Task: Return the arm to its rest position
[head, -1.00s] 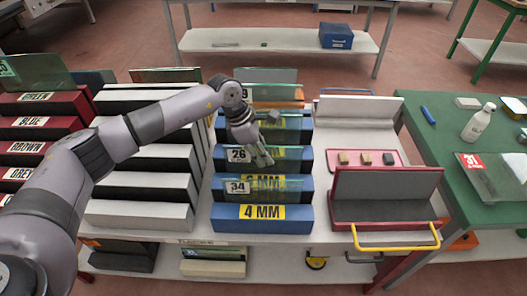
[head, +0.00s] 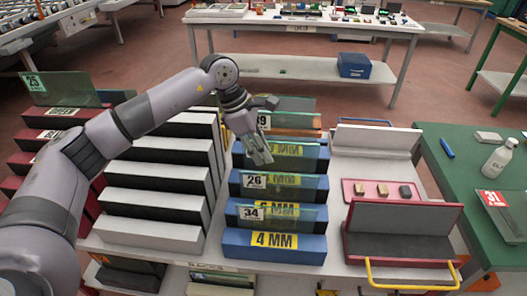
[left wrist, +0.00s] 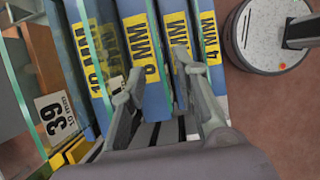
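My left arm reaches in from the left in the head view. My left gripper (head: 258,150) is over the column of blue 4 MM racks (head: 275,248), near the glass plates labelled 39 (head: 285,120) and 26 (head: 285,187). In the left wrist view the fingers of my left gripper (left wrist: 158,72) are apart with nothing held between them. Behind them are blue racks (left wrist: 150,95) with yellow thickness labels and the plate with the 39 label (left wrist: 52,118). My right gripper is in neither view.
Black-and-white racks (head: 150,228) and dark red racks (head: 38,135) stand left of the blue ones. To the right are a pink tray (head: 360,187) with small blocks, a grey holder (head: 400,232) with a yellow handle, and a green table (head: 455,165) with a white bottle (head: 498,158).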

